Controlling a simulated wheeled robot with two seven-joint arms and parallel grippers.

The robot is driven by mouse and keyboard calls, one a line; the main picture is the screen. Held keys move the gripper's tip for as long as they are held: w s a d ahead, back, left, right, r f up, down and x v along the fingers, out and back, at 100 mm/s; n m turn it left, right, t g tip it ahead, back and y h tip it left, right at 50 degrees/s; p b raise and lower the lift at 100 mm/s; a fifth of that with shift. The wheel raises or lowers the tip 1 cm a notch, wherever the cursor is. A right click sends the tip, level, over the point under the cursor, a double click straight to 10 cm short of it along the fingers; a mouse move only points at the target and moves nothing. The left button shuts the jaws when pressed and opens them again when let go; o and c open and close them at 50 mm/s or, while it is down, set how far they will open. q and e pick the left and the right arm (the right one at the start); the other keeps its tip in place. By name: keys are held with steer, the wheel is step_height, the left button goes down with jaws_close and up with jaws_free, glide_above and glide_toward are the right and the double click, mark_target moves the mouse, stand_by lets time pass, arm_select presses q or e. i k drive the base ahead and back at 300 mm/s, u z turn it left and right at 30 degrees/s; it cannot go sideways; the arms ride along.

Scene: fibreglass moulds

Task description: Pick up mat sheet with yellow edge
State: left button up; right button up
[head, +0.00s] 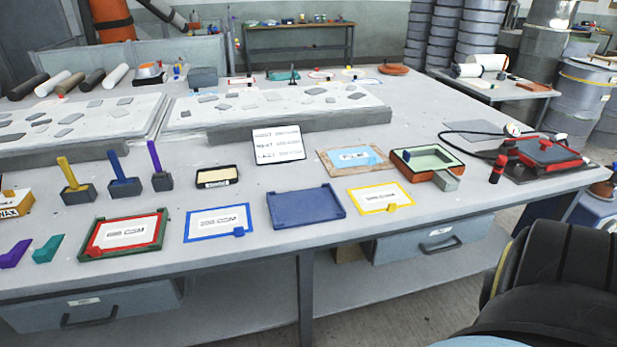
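The mat sheet with yellow edge (371,199) lies flat on the grey table near its front edge, right of centre in the head view. It is white with printed dark marks, and a small yellow block sits at its front right corner. Nothing covers it. Neither of my grippers is in view.
An empty blue tray (305,206) is close to its left. A blue-edged sheet (203,232) and a red-edged sheet in a green tray (86,253) lie further left. Behind it are a brown board (329,163) and an orange mould (401,169). A large dark rounded part fills the lower right.

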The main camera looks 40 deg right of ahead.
mark_target(389, 197)
steer(key=u, duration=2.6)
steer(key=k, duration=2.85)
steer(key=z, duration=1.05)
